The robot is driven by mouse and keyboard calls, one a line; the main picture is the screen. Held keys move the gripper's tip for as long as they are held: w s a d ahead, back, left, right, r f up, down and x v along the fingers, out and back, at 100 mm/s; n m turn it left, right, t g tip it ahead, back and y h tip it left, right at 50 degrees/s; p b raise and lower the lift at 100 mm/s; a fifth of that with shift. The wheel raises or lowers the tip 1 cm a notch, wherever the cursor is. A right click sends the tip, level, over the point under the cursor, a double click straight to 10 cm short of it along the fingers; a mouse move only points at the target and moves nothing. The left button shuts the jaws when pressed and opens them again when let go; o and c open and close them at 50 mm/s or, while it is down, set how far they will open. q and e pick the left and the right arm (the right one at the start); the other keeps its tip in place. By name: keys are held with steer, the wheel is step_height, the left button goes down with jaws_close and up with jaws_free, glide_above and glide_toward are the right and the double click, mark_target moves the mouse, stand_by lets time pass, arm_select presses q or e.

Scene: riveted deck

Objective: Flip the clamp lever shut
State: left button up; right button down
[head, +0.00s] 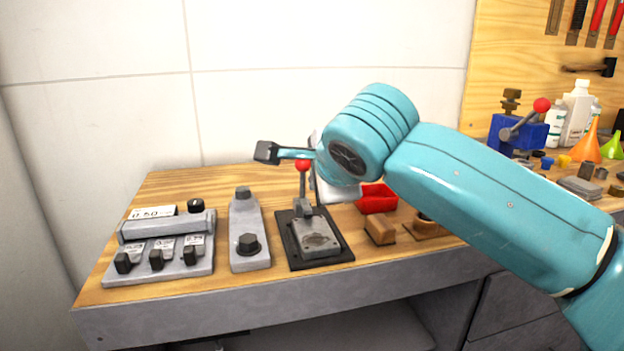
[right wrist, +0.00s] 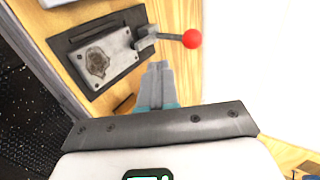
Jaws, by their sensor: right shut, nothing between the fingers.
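The clamp (head: 319,243) is a grey metal block on a dark plate on the wooden bench. Its lever ends in a red ball (head: 303,166) and stands up from the clamp's back end. In the right wrist view the clamp (right wrist: 94,60) lies at upper left, and its red ball (right wrist: 192,39) sticks out to the right. My right gripper (head: 266,152) reaches in from the right, above the bench, its tips up and left of the ball. In the wrist view its grey fingers (right wrist: 157,68) are together and empty, apart from the lever. My left gripper is out of view.
Left of the clamp stand a grey plate with a dark knob (head: 249,246) and a grey panel with several knobs (head: 168,268). To its right are a red bin (head: 376,198) and a wooden block (head: 380,231). A blue vise (head: 512,135) stands farther right.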

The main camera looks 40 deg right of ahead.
steer(key=p+v, duration=0.1)
steer(key=v, duration=0.4)
steer(key=shift+f, duration=0.15)
stand_by(0.4)
